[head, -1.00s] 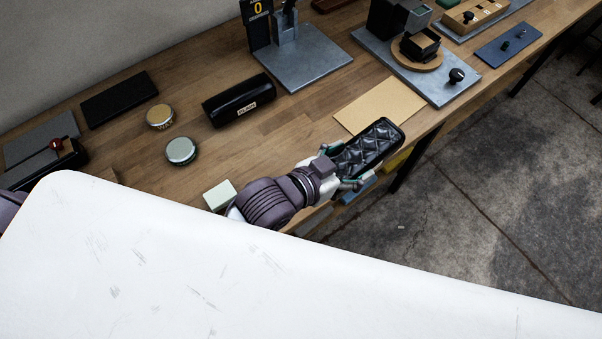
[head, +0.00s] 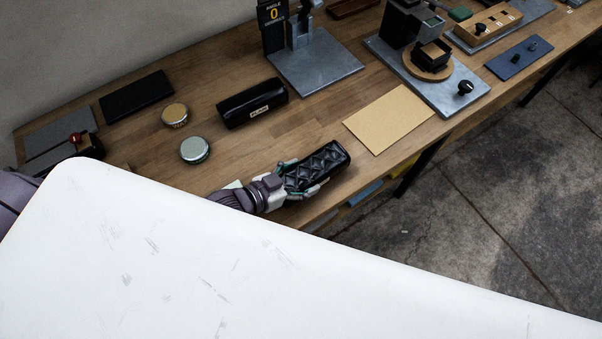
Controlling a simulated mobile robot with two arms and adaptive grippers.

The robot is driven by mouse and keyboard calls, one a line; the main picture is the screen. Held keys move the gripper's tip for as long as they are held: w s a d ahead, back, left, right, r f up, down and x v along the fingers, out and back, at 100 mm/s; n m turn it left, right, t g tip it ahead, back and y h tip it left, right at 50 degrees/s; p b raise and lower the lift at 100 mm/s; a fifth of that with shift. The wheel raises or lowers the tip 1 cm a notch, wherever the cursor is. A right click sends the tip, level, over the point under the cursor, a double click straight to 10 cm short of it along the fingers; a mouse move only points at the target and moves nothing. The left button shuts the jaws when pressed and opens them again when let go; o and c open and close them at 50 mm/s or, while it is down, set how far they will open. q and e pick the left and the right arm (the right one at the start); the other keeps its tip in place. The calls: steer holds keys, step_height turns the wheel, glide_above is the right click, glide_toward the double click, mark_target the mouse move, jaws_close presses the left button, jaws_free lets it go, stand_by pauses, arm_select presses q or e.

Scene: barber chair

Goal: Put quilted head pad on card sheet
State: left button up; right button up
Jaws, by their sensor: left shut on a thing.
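The quilted head pad (head: 328,160) is a black, oblong pad with a diamond pattern, near the front edge of the wooden bench. My left gripper (head: 303,178) is shut on its left end, with teal-edged fingers along its sides. The card sheet (head: 388,118) is a flat tan rectangle on the bench, up and right of the pad. The pad is apart from the sheet in the picture, and the sheet's top is bare. I cannot tell how high the pad is above the bench. My right gripper is not in view.
A grey plate (head: 425,80) with a turntable and black knob borders the sheet's right side. A black case (head: 252,103), a green-lidded tin (head: 194,150) and a gold-lidded tin (head: 175,115) stand left. Bare wood lies between pad and sheet. A white surface covers the foreground.

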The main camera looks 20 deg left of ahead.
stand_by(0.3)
arm_select(q)
steer(key=o, duration=1.3)
steer(key=shift+f, duration=0.1)
steer(key=shift+f, duration=0.1)
